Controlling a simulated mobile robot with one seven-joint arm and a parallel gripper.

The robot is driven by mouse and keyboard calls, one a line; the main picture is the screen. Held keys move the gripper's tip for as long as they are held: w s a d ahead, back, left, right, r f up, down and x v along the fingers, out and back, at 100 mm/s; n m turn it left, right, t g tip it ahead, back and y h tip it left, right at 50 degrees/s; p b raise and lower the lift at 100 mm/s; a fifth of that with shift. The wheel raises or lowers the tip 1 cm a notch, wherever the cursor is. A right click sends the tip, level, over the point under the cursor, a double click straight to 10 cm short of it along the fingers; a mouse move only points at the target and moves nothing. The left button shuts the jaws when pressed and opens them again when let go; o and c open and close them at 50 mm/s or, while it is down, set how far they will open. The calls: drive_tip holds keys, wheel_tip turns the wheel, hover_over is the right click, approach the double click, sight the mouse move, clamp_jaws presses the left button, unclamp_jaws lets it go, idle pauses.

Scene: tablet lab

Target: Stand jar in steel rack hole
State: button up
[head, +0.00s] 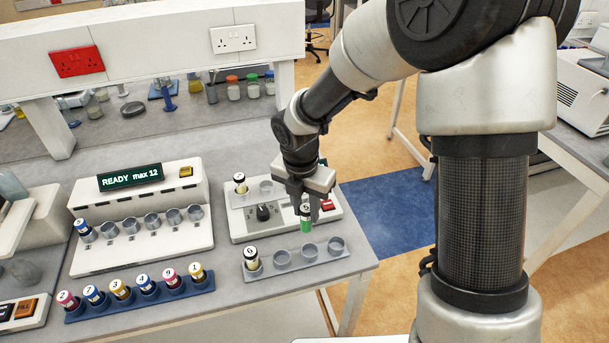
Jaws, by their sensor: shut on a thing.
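My gripper (305,203) is shut on a green jar (307,226) with a pale numbered cap. The jar hangs roughly upright in front of the white device with a black knob. The grey steel rack (295,266) lies just below and in front of the jar near the bench's right end. The other holes (309,251) look empty. The held jar appears just above the rack's middle holes; the exact gap cannot be told.
The white knob device (263,226) stands behind the rack, with one jar (240,184) in its back row. A READY display machine (135,250) stands left. A blue rack (80,315) of several capped jars lies in front of it. The bench edge is close on the right.

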drive_tip(key=f+b, duration=0.1)
drive_tip(key=f, duration=0.1)
drive_tip(key=s+f+b, duration=0.1)
drive_tip(key=f+b, duration=0.1)
drive_tip(key=f, duration=0.1)
drive_tip(key=s+d+f+b, duration=0.1)
drive_tip(key=f, duration=0.1)
drive_tip(key=shift+f+b, duration=0.15)
drive_tip(key=shift+b, duration=0.25)
drive_tip(key=shift+f+b, duration=0.4)
drive_tip(key=shift+f, duration=0.2)
idle(0.4)
drive_tip(key=o, duration=1.1)
drive_tip(key=r, duration=0.5)
drive_tip(key=s+r+p, duration=0.1)
drive_tip(key=r, duration=0.5)
drive_tip(key=s+a+r+p, duration=0.1)
drive_tip(key=r, duration=0.5)
drive_tip(key=shift+r, duration=0.2)
